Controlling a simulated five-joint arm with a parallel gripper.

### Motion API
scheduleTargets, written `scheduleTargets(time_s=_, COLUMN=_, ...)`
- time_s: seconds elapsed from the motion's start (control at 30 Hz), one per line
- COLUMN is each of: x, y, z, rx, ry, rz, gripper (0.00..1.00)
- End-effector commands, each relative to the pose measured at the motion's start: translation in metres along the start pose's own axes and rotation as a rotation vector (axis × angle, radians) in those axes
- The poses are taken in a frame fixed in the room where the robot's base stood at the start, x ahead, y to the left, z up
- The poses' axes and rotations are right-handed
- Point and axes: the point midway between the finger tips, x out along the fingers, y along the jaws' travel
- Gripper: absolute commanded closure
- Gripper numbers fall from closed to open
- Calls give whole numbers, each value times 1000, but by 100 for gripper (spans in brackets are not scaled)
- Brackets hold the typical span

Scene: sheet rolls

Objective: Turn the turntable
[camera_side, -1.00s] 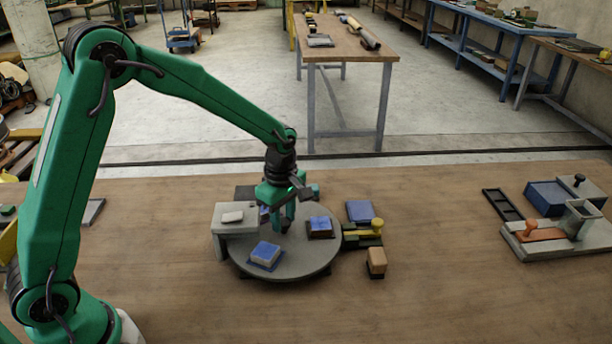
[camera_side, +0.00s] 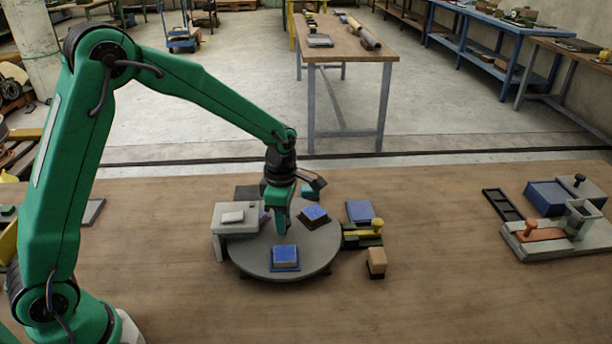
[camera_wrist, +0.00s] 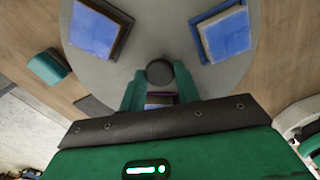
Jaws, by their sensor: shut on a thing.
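The turntable (camera_side: 255,261) is a round grey disc on the bench. A blue-topped square block (camera_side: 285,256) sits near its front edge, and another (camera_side: 314,215) sits on a dark square at its back right. Both show in the wrist view, at upper left (camera_wrist: 95,30) and upper right (camera_wrist: 224,35). My gripper (camera_side: 281,229) points down over the middle of the disc. In the wrist view its green fingers (camera_wrist: 160,88) are closed around a dark round knob (camera_wrist: 160,72) at the disc's middle. The side view hides the knob behind the fingers.
A grey stand with a pale block (camera_side: 232,217) overhangs the disc's left edge. A yellow-knobbed fixture (camera_side: 364,234), a blue block (camera_side: 360,211) and a tan block (camera_side: 376,261) stand close on the right. The bench in front is clear.

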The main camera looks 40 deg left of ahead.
Motion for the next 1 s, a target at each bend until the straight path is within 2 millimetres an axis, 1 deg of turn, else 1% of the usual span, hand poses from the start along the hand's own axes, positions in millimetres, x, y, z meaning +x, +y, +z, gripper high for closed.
scheduleTargets(time_s=0.7, x=-2, y=0, z=0, rx=-354, ry=-1, rz=1, gripper=100)
scheduleTargets(time_s=1.0, x=-2, y=0, z=0, rx=-451, ry=-1, rz=1, gripper=100)
